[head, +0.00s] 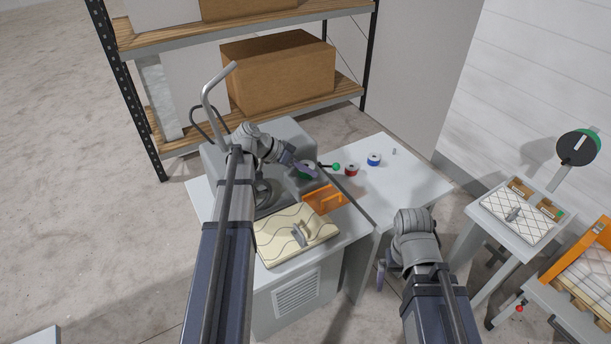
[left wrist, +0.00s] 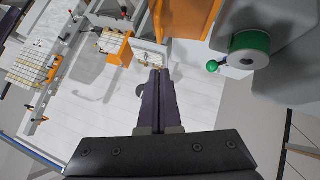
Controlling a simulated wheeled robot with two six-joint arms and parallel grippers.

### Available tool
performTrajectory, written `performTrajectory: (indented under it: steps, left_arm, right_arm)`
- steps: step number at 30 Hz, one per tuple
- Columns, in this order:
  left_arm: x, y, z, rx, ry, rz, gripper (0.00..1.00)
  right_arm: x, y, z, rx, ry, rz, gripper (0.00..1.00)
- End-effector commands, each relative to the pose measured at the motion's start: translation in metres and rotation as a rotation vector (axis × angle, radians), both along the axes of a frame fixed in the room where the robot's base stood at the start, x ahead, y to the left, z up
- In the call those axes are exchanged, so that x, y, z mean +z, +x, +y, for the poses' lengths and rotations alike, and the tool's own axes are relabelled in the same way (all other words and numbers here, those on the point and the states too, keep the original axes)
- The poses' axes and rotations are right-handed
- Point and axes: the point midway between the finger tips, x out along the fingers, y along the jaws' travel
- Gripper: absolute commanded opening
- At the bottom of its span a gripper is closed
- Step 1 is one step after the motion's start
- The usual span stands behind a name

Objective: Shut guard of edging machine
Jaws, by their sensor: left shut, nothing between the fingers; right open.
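The grey edging machine (head: 297,138) stands on the white table. An orange guard (head: 322,199) with a handle-like loop sits at its front right, tilted up and apart from the machine's body; its hinge is not clear. In the left wrist view an orange panel (left wrist: 187,16), likely the guard, shows at the top, beside a green spool (left wrist: 249,46). My left gripper (head: 312,171) is shut and empty, above and behind the guard near the green spool; its closed fingers (left wrist: 158,76) touch nothing visible. My right gripper (head: 382,276) is open and empty, low beside the table's front right.
A quilted pad (head: 290,236) with a grey clamp-like part lies in front of the guard. A bent grey pipe (head: 209,92) rises behind.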

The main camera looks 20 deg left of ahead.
Motion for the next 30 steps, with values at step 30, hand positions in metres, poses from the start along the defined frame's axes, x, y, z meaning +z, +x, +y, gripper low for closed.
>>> performTrajectory:
  steps: [30]
  left_arm:
    - [-0.077,0.012,-0.05,0.0,0.0,0.001,0.0]
  right_arm:
    - [-0.077,0.001,0.0,0.019,0.0,-0.001,1.0]
